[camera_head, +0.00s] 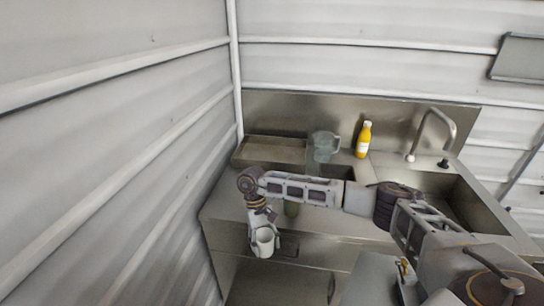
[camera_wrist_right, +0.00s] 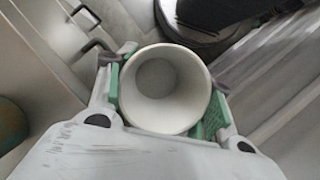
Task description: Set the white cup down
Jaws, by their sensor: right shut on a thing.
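The white cup (camera_head: 264,241) is held in my right gripper (camera_head: 263,230), in front of the counter's front edge at the left of the sink unit, with drawer fronts behind it. In the right wrist view the cup (camera_wrist_right: 165,88) shows its open rim and empty inside, between the two green-padded fingers of the right gripper (camera_wrist_right: 166,98). The fingers are shut on its sides. The head view does not show anything under the cup touching it. My left gripper is not in view.
The steel counter (camera_head: 225,207) has bare room at its front left. A clear jug (camera_head: 324,146) and a yellow bottle (camera_head: 363,139) stand at the back. A tap (camera_head: 435,125) rises by the sink basin at right.

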